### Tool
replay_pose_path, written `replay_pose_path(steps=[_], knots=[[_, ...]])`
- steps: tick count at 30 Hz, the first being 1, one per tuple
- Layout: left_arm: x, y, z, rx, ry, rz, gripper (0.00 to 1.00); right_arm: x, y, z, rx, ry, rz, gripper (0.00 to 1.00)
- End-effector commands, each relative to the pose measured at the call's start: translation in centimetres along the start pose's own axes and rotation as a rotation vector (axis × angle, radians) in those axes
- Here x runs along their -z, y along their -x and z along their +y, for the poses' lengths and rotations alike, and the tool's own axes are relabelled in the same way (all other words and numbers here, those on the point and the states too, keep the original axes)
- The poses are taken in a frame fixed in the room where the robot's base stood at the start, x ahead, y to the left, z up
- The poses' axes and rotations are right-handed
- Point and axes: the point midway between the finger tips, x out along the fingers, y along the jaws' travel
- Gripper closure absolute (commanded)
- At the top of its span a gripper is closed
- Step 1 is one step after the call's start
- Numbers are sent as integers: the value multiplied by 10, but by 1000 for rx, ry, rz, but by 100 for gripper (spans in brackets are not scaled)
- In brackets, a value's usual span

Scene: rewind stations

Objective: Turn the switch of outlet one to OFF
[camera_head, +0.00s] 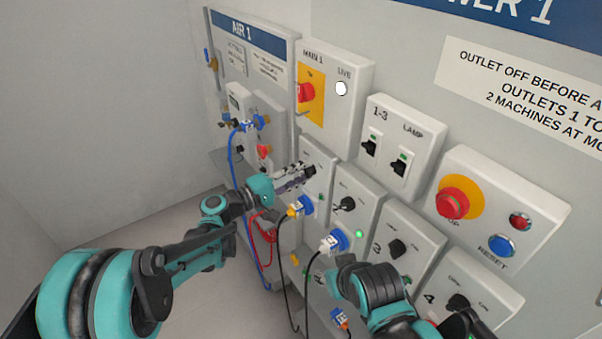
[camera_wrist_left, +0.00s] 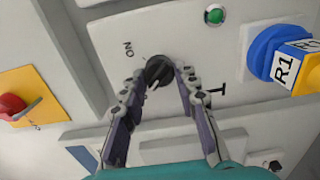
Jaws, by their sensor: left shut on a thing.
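The switch of outlet one is a small black knob (camera_wrist_left: 158,71) on a light grey box (camera_head: 319,158). In the wrist view, "ON" is printed to its left and a "1" to its right. My left gripper (camera_head: 310,171) reaches the box from the left. In the wrist view its two fingers (camera_wrist_left: 159,78) are closed on either side of the knob. A white mark shows on the knob, but I cannot tell its setting. The outlet's lamp (camera_wrist_left: 214,16) is green. My right arm is at the lower right; its fingers are not clear.
A blue and yellow plug marked R1 (camera_wrist_left: 285,62) sits in outlet one. Outlets two (camera_head: 352,190), three (camera_head: 412,232) and four (camera_head: 485,290) run down to the right. A red main switch (camera_head: 306,93) is above. Cables hang below the outlets.

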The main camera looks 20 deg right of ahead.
Motion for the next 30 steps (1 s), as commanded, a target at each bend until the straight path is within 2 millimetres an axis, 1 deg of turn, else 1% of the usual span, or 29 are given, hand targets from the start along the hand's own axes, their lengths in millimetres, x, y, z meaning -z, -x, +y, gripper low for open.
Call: replay_pose_path(steps=[9, 10, 12, 20, 23, 26, 30], knots=[[0, 0, 0, 0, 1, 1, 99, 0, 0, 0, 0, 0, 0, 60], [0, 0, 0, 0, 1, 1, 65, 0, 0, 0, 0, 0, 0, 60], [0, 0, 0, 0, 1, 1, 49, 0, 0, 0, 0, 0, 0, 60], [0, 0, 0, 0, 0, 0, 49, 0, 0, 0, 0, 0, 0, 60], [0, 4, 0, 0, 0, 1, 49, 0, 0, 0, 0, 0, 0, 60], [1, 16, 0, 0, 0, 3, 49, 0, 0, 0, 0, 0, 0, 60], [2, 45, 0, 0, 0, 4, 49, 0, 0, 0, 0, 0, 0, 60]])
